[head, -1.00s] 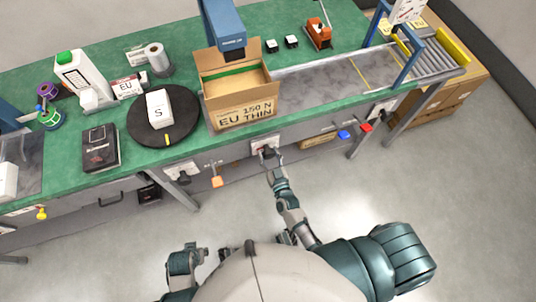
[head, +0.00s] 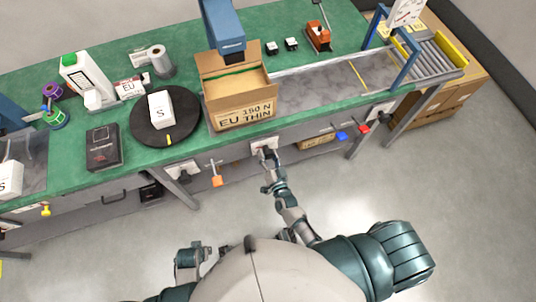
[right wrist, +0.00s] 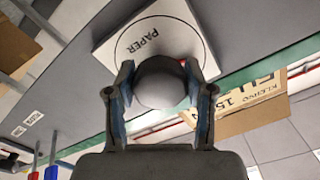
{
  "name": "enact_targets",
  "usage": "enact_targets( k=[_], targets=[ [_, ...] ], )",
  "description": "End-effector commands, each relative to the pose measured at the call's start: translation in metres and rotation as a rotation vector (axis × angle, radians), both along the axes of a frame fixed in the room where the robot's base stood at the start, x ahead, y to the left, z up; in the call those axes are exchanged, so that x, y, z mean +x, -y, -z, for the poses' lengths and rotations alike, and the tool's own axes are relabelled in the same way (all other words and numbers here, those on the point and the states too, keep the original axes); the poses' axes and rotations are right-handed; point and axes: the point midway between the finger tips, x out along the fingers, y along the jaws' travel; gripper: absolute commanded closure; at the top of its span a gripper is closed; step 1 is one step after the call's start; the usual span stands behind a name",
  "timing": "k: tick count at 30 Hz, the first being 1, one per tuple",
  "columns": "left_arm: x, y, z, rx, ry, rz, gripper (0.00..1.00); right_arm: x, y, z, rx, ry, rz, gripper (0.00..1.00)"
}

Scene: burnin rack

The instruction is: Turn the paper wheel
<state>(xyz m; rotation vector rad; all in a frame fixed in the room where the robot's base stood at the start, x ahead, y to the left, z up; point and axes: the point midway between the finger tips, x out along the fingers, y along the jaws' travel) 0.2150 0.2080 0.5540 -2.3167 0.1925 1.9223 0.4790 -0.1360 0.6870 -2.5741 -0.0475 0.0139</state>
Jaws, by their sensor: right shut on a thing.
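The paper wheel shows in the right wrist view as a round grey knob (right wrist: 162,82) on a white square plate (right wrist: 150,33) marked PAPER with a circle. In the head view its white plate (head: 258,144) is on the bench's front face, below the open carton. My right gripper (right wrist: 163,95) is shut on the knob, one finger on each side. It also shows small in the head view (head: 268,156), partly covering the wheel. My left gripper (head: 188,257) is low in the head view, away from the bench; its fingers are too unclear to judge.
Above the wheel stand an open carton (head: 238,112) and a black turntable (head: 185,136) with a white box. A paper roll (head: 158,62) stands behind. An orange-handled lever (head: 217,181) projects left of the wheel; blue (head: 341,135) and red (head: 364,129) handles are to the right. The floor (head: 400,185) in front is clear.

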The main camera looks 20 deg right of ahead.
Motion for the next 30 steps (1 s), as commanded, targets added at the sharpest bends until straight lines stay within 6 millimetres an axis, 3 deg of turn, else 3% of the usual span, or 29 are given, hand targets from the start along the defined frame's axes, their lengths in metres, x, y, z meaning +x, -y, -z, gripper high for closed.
enact_targets(
  k=[14,15,17,26,30],
  targets=[
    [-0.001,0.000,0.002,-0.001,-0.001,0.000,0.60,0.000,0.002,0.002,0.012,-0.003,0.003,0.82],
    [-0.001,0.000,0.002,-0.001,-0.001,0.000,0.60,0.000,0.002,0.002,0.012,-0.003,0.003,0.37],
    [-0.001,0.000,0.002,-0.001,-0.001,0.000,0.60,0.000,0.002,0.002,0.012,-0.003,0.003,0.22],
    [0.002,-0.001,-0.001,0.001,0.005,-0.001,0.60,-0.001,0.001,0.001,0.012,-0.001,0.003,0.22],
    [0.002,-0.001,-0.001,0.001,0.005,-0.001,0.60,-0.011,0.002,0.001,0.012,-0.002,0.003,0.22]
  ],
)
